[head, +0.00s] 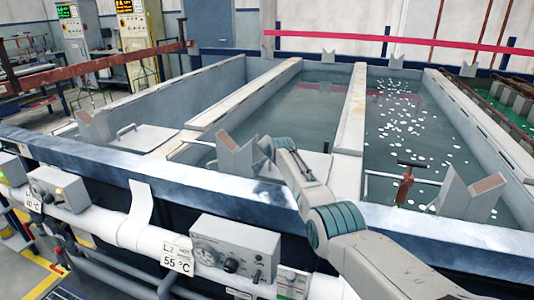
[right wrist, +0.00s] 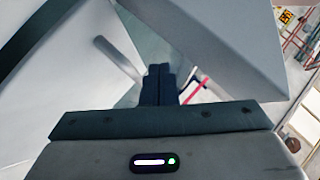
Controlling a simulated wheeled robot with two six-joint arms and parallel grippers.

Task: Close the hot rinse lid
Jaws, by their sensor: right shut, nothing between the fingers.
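A sign reading 55 °C (head: 178,256) hangs on the front pipe, below the middle water-filled tank (head: 318,105). A flat pale lid panel with a bar handle (head: 145,138) lies at the near end of the left tank. I cannot tell for sure which panel is the hot rinse lid. My right arm reaches over the front rim to a grey notched saddle (head: 234,158); its fingertips are hidden in the head view. In the right wrist view my right gripper (right wrist: 158,84) is shut and empty, beside a pale bar (right wrist: 118,57), apparently a handle. My left gripper is not in view.
More saddles stand along the front rim (head: 160,178), one at the right (head: 470,192). A control box (head: 235,246) sits on the front pipe. The right tank (head: 402,125) holds floating white discs. A red-brown beam (head: 100,66) crosses at back left.

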